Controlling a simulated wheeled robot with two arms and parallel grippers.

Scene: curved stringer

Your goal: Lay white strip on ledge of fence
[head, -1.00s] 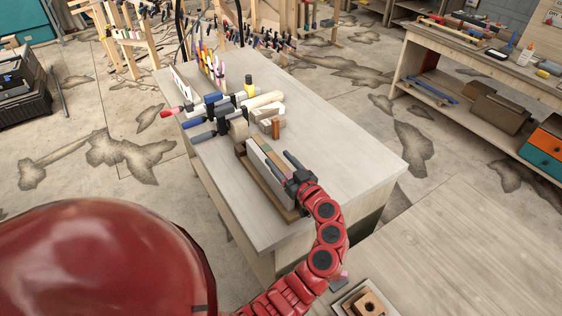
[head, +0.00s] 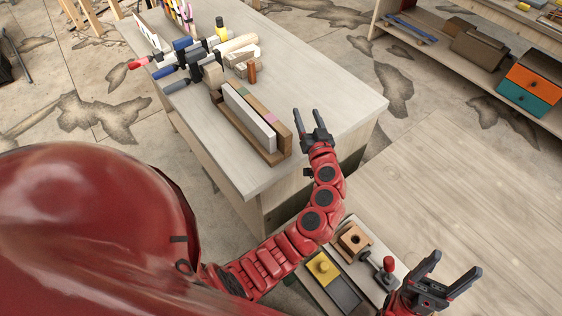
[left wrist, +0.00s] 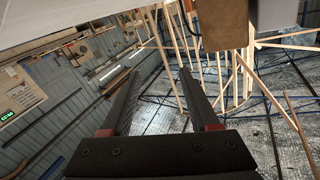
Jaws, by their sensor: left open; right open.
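In the head view the white strip (head: 252,121) stands on edge, long and thin, on the bench. It lies along the side of the fence (head: 271,122), a brown wooden bar with green and pink patches on top. A brown ledge (head: 233,127) runs along the strip's lower edge; whether the strip sits fully on it I cannot tell. My left gripper (head: 310,121) is open and empty, to the right of the fence's near end and apart from it. It also shows open in the left wrist view (left wrist: 152,95). My right gripper (head: 455,268) is open and empty at lower right.
Several clamps (head: 180,63) lie at the bench's far left end, with small wooden blocks (head: 241,62) beside them. The bench top (head: 325,85) right of the fence is clear. A tray with a yellow block (head: 322,267) and a wooden block (head: 353,240) is below, between my arms.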

